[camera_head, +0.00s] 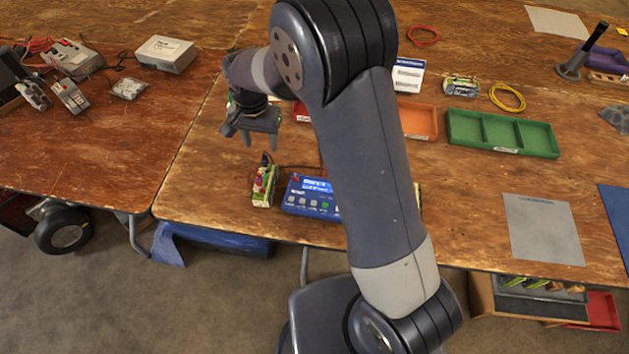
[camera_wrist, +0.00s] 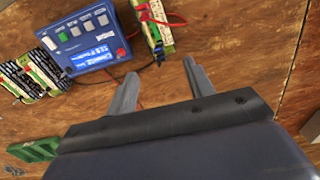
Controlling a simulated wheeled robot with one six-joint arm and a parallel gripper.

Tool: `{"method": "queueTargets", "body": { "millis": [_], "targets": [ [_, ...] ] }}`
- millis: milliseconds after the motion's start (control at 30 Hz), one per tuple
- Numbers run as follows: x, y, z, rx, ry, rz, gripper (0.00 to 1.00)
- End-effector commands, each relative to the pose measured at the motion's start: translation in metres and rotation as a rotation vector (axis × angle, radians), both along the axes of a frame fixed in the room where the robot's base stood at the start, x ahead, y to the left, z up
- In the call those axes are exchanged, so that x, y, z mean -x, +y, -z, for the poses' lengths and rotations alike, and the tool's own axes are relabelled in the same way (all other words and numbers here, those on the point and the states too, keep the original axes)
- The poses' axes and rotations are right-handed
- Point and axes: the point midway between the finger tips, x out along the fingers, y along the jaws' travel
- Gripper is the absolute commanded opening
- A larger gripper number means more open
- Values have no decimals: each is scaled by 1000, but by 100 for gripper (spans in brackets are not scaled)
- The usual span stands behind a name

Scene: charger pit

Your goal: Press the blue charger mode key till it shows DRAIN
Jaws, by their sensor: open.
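The blue charger (camera_head: 303,208) lies near the table's front edge, its right part hidden behind my arm. It also shows at the upper left of the wrist view (camera_wrist: 112,58). It has a lit blue display (camera_wrist: 90,60) whose text I cannot read. A row of pale keys and one green key (camera_wrist: 62,37) runs along its face; which is the mode key I cannot tell. My gripper (camera_head: 261,142) is open and empty, above the table behind and left of the charger. Its fingers (camera_wrist: 160,72) are apart from the charger.
A battery pack (camera_head: 264,186) with wires stands close left of the charger; it shows in the wrist view (camera_wrist: 153,28). More packs (camera_wrist: 35,75) lie on the charger's other side. A green tray (camera_head: 500,148) and orange tray (camera_head: 420,122) lie right. Wood behind the charger is mostly clear.

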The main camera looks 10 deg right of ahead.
Motion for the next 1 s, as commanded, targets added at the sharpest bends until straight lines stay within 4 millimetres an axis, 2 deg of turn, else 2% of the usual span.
{"method": "queueTargets", "body": {
  "millis": [67,667,1000],
  "targets": [
    [0,0,0,0,0,0,49],
    [0,0,0,0,0,0,0],
    [0,0,0,0,0,0,0]
  ]
}}
